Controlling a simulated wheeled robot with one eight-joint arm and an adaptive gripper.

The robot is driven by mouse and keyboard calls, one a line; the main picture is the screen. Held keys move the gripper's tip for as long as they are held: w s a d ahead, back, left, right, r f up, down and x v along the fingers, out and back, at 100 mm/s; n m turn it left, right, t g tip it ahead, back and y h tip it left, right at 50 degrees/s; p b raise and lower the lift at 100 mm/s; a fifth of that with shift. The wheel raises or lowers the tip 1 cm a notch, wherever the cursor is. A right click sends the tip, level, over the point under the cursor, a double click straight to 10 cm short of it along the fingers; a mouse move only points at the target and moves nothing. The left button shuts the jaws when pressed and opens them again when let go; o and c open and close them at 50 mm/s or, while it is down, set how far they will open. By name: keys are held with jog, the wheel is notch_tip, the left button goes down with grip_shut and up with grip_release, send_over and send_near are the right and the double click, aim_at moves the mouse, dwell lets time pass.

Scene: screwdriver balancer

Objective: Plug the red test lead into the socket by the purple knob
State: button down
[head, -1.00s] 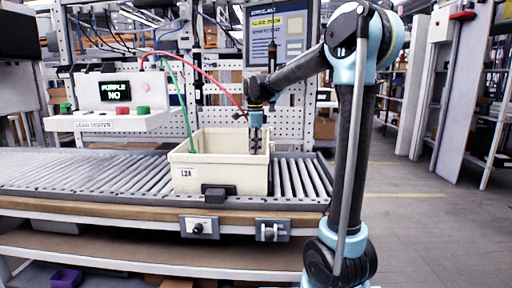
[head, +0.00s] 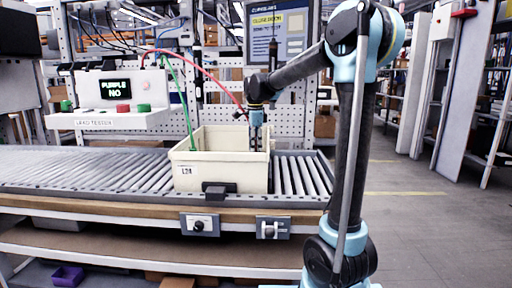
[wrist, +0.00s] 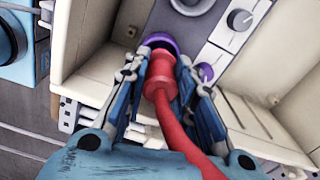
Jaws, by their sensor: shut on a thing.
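My gripper (wrist: 160,68) is shut on the red test lead's plug (wrist: 158,84), and the red cable runs back between the fingers. In the wrist view the plug's front end meets a purple-ringed socket (wrist: 153,39) on a grey panel. I cannot tell whether it is inside the socket or just in front of it. A small purple knob (wrist: 205,71) sits to the right of the plug. In the head view my gripper (head: 257,145) reaches down into the cream crate (head: 208,178), whose wall hides the panel. The red lead (head: 222,87) arches back to the lead tester (head: 116,103).
The tester's display (head: 115,89) reads PURPLE NO. A green lead (head: 184,107) also runs into the crate. The wrist view shows crate walls close on both sides and a grey knob (wrist: 239,19) at upper right. The crate stands on a roller conveyor (head: 110,172).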

jog(key=shift+f, duration=1.75)
jog(key=c, duration=1.2)
grip_release()
jog(key=shift+c, duration=0.2)
notch_tip(320, 180, up, 12)
jog(key=shift+f, duration=0.1)
